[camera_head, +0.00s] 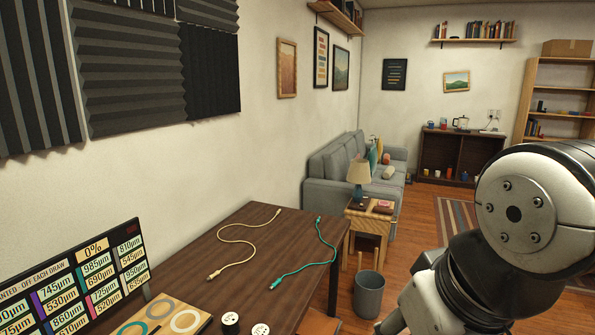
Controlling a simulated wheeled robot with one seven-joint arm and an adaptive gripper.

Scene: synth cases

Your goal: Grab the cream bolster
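The cream bolster (389,172) lies on the seat of the grey sofa (328,168) against the left wall, well back in the room. It looks small and pale, at the near right of several upright cushions (374,157). Nothing touches it that I can make out at this distance. My arm's white and black links fill the right side of the view, far nearer than the sofa. My gripper is out of view.
A dark wooden table (262,232) with two cables stands in front. Wooden floor (425,212) is open right of the sofa.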

